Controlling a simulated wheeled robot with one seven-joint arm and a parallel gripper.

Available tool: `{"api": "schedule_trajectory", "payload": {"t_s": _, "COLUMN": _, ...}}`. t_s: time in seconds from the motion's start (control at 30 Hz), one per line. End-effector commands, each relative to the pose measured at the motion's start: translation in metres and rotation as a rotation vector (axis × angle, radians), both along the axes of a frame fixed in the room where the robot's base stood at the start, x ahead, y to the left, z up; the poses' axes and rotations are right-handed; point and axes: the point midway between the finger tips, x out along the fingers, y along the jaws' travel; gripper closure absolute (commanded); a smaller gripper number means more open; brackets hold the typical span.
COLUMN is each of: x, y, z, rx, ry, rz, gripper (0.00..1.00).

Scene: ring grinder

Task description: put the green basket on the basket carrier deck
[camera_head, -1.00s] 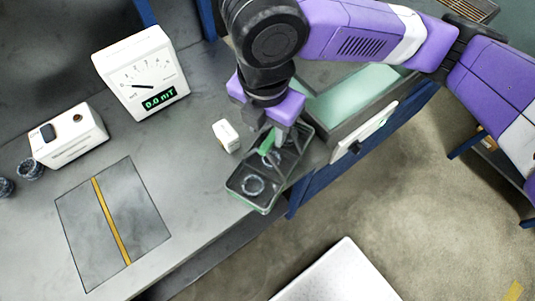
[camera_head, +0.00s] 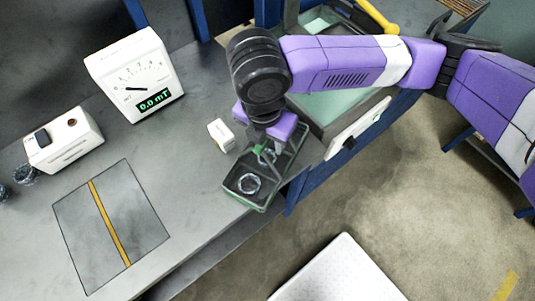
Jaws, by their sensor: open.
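The green basket (camera_head: 240,190) is a dark tray with a green rim, standing at the front edge of the grey bench. A ring (camera_head: 249,183) lies in its near compartment, and another ring shows partly beside the gripper. My gripper (camera_head: 265,149) is open and points down over the basket's far half, at its green handle. The wrist hides much of the fingers, so I cannot tell whether they touch the handle. A white dotted flat surface (camera_head: 340,275) at the bottom, beyond the bench edge, may be the basket carrier deck.
A meter (camera_head: 135,75) reading 0.0 mT, a white switch box (camera_head: 64,140) and a small white block (camera_head: 222,134) stand on the bench. A dark pad (camera_head: 110,225) has a yellow stripe. A machine (camera_head: 345,115) borders the basket's right. Floor between bench and white surface is clear.

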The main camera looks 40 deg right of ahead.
Motion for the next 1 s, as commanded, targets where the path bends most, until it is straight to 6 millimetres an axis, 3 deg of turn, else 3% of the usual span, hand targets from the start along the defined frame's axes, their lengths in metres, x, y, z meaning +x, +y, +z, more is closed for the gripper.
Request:
{"api": "schedule_trajectory", "payload": {"t_s": 0.07, "x": 0.0, "y": 0.0, "z": 0.0001, "rx": 0.0, "ry": 0.0, "rz": 0.0, "gripper": 0.58}}
{"api": "schedule_trajectory", "payload": {"t_s": 0.3, "x": 0.0001, "y": 0.0001, "z": 0.0004, "rx": 0.0, "ry": 0.0, "rz": 0.0, "gripper": 1.0}}
{"api": "schedule_trajectory", "payload": {"t_s": 1.0, "x": 0.0001, "y": 0.0, "z": 0.0008, "rx": 0.0, "ry": -0.001, "rz": -0.001, "gripper": 1.0}}
